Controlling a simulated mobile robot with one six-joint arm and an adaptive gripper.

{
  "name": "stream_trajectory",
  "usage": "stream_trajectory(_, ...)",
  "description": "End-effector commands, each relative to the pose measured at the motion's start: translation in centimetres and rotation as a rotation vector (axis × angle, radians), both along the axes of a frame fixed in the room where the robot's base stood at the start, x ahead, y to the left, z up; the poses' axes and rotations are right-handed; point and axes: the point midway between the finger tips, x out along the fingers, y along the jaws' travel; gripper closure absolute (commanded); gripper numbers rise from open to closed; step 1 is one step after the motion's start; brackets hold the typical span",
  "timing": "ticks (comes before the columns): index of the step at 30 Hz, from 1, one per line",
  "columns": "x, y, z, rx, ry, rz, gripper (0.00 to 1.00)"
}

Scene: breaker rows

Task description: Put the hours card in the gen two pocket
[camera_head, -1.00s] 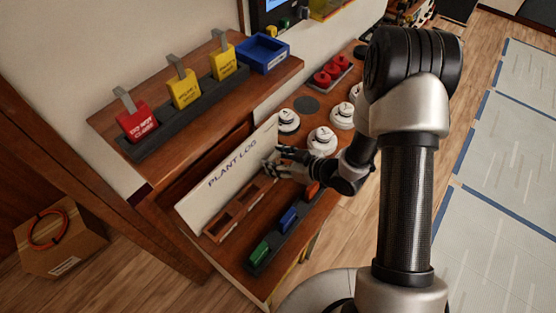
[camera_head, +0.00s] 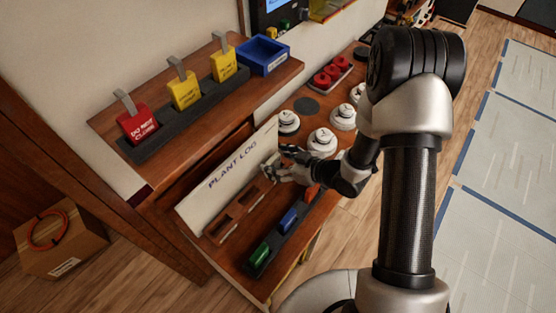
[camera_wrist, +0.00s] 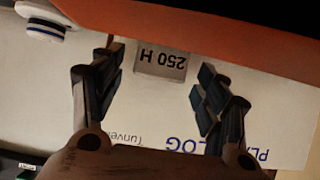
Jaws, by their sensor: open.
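The hours card (camera_wrist: 162,64) is a small grey card reading "250 H", upside down in the wrist view. It stands against the white PLANT LOG board (camera_head: 222,182), its lower edge at the brown wooden rail (camera_wrist: 210,42). My gripper (camera_wrist: 160,70) is open, one finger on each side of the card with gaps between. In the head view my gripper (camera_head: 275,163) is at the right end of the board. The pocket rail (camera_head: 232,215) shows dark pockets to the left; my gripper partly covers its right end. No pocket labels are legible, so I cannot tell which is gen two.
A dark tray holds a green block (camera_head: 259,253) and a blue block (camera_head: 289,220) in front of the rail. White round knobs (camera_head: 322,141) stand to the right. Red and yellow tags (camera_head: 184,90) and a blue bin (camera_head: 263,54) are on the upper shelf.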

Motion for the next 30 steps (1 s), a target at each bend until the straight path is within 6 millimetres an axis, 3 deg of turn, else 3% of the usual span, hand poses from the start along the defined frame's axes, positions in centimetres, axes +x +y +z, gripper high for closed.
stream_trajectory(9, -3.4, -4.8, 3.6, -0.001, 0.001, -0.008, 0.32)
stream_trajectory(18, -5.8, -7.6, 5.7, 0.000, 0.000, -0.004, 0.32)
stream_trajectory(26, -5.6, -8.3, 6.1, -0.035, -0.003, -0.014, 0.32)
stream_trajectory(30, -3.3, -11.1, 8.0, -0.199, -0.008, -0.097, 0.32)
